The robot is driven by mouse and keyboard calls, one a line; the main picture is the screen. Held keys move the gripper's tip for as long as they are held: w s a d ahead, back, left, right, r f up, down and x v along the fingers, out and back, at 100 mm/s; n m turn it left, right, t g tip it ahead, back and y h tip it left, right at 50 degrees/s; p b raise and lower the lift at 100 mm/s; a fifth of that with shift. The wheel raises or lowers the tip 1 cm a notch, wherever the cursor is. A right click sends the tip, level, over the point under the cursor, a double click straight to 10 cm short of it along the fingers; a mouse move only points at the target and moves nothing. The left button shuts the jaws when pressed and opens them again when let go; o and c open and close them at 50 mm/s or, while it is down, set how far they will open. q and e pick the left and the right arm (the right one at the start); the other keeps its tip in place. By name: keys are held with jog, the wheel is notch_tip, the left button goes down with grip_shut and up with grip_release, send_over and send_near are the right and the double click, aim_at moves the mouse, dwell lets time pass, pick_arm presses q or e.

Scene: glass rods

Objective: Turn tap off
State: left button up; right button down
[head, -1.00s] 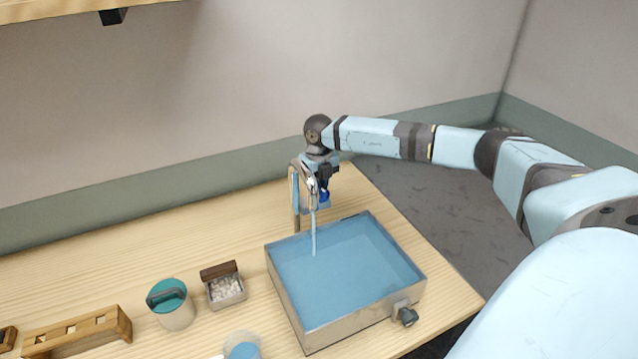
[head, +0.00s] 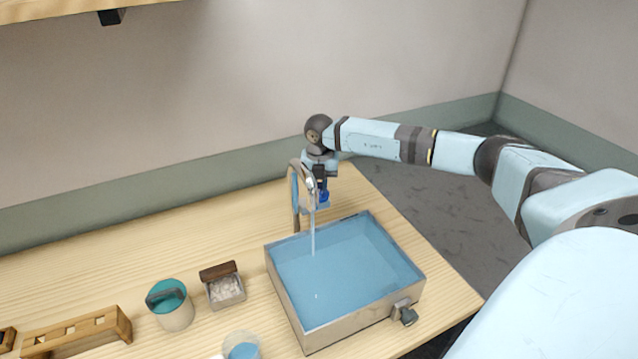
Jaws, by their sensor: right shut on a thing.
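The metal tap (head: 306,175) arches over the back left part of a metal basin (head: 292,308) filled with blue water (head: 345,270). A thin stream of water (head: 313,238) runs from its spout into the basin. My right gripper (head: 323,194) is behind and just right of the tap's spout, pointing down. It is shut on a small blue tap handle (head: 325,196), which is mostly hidden by the tap and the gripper. My left gripper is not in view.
A wooden rack (head: 78,332), a teal-lidded pot (head: 171,304), a small box of white pieces (head: 224,288) and a cup of blue liquid (head: 242,347) stand left of the basin. A dark knob (head: 408,316) sticks out of the basin's front. The table behind the pots is clear.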

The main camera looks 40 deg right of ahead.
jog(key=m, duration=0.6)
jog(key=shift+s+d+r+p, duration=0.1)
jog(key=shift+s+p, duration=0.1)
jog(key=shift+p, duration=0.15)
jog(key=m+p, duration=0.1)
jog(key=m, duration=0.4)
jog(key=shift+s+m, duration=0.15)
jog(key=shift+m, duration=0.25)
jog(key=c, duration=1.1)
grip_release()
notch_tip(320, 180, up, 14)
jog(key=b, duration=0.2)
jog(key=shift+b, duration=0.3)
